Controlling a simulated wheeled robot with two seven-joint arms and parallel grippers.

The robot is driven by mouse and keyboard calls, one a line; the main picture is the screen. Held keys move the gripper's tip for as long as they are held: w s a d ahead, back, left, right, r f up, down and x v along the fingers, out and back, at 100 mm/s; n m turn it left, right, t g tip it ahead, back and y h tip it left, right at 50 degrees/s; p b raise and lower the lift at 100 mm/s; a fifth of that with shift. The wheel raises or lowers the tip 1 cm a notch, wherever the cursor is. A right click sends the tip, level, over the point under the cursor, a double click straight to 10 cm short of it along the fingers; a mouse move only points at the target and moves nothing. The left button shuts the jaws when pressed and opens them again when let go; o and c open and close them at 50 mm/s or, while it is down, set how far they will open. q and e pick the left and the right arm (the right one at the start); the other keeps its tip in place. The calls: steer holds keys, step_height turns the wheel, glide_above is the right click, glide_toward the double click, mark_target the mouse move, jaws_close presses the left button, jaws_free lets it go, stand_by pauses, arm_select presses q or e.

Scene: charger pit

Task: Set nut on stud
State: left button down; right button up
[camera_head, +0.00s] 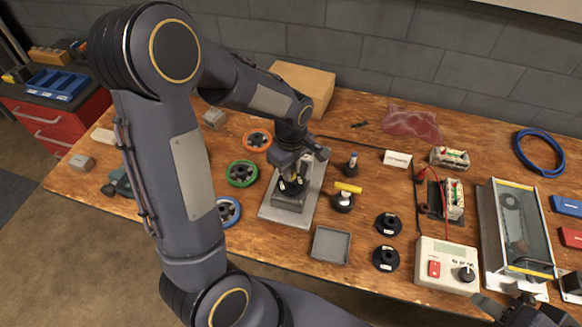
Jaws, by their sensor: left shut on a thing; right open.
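My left gripper (292,178) points down over a grey fixture plate (273,211) in the middle of the table. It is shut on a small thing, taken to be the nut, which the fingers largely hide. A dark round part on a grey block (289,203) sits right under the fingertips. The stud cannot be made out there, and I cannot tell whether the held piece touches it. My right gripper (522,310) is open at the bottom right corner, partly cut off by the frame, away from the fixture.
A grey tray (331,246) is in front. A cardboard box (305,86) is behind.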

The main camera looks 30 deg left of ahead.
arm_select(q)
steer(key=shift+f+b, duration=0.4)
steer(key=shift+f, duration=0.1)
steer(key=c, duration=1.2)
jaws_free()
steer(key=shift+c, duration=0.2)
steer(key=shift+r, duration=0.1)
steer(key=shift+r, duration=3.85)
steer(key=shift+s, duration=0.1)
